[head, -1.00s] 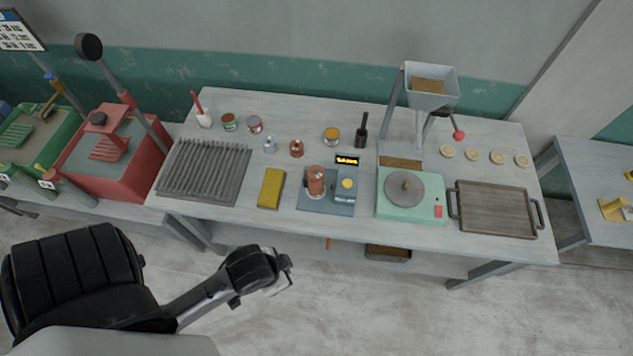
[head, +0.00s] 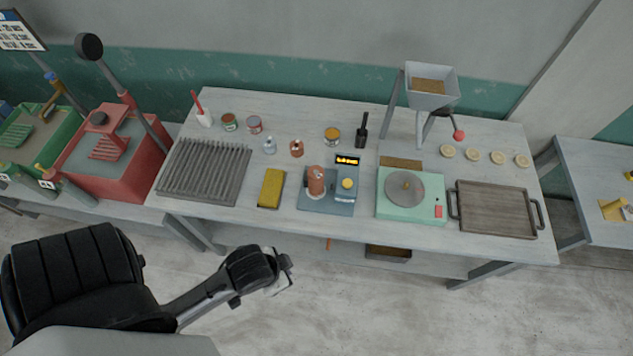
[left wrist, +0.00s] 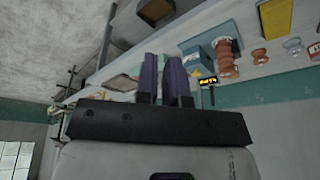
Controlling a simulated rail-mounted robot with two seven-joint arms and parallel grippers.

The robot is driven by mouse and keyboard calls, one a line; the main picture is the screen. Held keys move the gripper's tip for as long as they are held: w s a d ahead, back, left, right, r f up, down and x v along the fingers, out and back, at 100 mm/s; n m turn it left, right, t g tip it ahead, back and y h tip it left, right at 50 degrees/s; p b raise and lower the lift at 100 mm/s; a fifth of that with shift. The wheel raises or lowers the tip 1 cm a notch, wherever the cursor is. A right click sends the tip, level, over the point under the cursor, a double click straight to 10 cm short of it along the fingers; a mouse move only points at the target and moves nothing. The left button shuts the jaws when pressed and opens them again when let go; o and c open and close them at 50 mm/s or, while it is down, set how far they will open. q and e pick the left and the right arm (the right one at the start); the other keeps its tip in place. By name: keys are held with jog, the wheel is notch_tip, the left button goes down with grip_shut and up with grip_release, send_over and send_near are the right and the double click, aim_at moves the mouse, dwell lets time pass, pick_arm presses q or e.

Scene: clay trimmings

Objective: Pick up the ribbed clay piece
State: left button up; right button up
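The ribbed clay piece (head: 316,181) is a brown-orange upright cylinder. It stands on the blue-grey scale (head: 325,206) in the middle of the bench. In the left wrist view the piece (left wrist: 226,62) shows stacked ribs, right of my fingers and apart from them. My left gripper (head: 282,281) is in front of the bench's front edge, left of and nearer than the piece. In the left wrist view its two purple fingers (left wrist: 162,62) stand a narrow gap apart with nothing visible between them. My right gripper is in neither view.
A yellow block (head: 271,188) and a ridged grey rack (head: 204,171) lie left of the scale. A smaller brown piece (head: 297,148) stands behind it. A green wheel machine (head: 411,208) and a wooden tray (head: 496,208) are to the right.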

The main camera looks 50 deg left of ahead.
pick_arm(q)
jog(key=o, duration=1.5)
jog(key=shift+o, duration=0.2)
